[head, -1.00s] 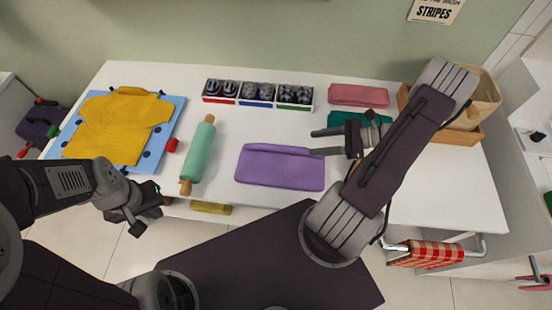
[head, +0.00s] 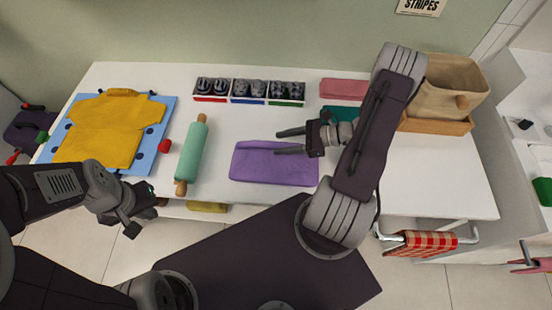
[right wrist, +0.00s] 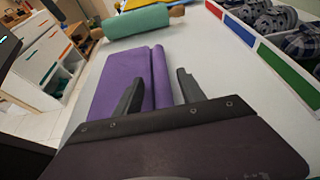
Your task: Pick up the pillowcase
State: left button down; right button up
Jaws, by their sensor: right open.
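The pillowcase appears to be the folded purple cloth (head: 270,168), lying flat on the white table near its front edge. It also shows in the right wrist view (right wrist: 115,85), partly hidden behind one finger. My right gripper (head: 277,142) is open and empty, with its fingers at the back edge of the purple cloth. In the right wrist view my right gripper (right wrist: 160,85) has one finger over the cloth and the other beyond its folded edge. I cannot tell whether it touches. My left gripper (head: 147,215) hangs low by the table's front left; its jaw state is unclear.
A green rolling pin (head: 191,152) lies left of the purple cloth. A yellow shirt (head: 100,128) lies on a blue board (head: 160,113). Boxes of socks (head: 250,91) stand behind. Pink (head: 343,88) and teal (head: 340,113) cloths and a beige basket (head: 445,85) are at right.

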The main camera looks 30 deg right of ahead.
jog(key=shift+f, duration=0.1)
grip_shut()
jog(key=r, duration=0.4)
jog(key=shift+d+r, duration=0.25)
jog(key=shift+r, duration=0.05)
jog(key=a+r+v, duration=0.1)
jog(key=v, duration=1.1)
jog(key=shift+s+d+r+p, duration=0.15)
jog(key=shift+s+r+p, duration=0.3)
jog(key=shift+s+r, duration=0.1)
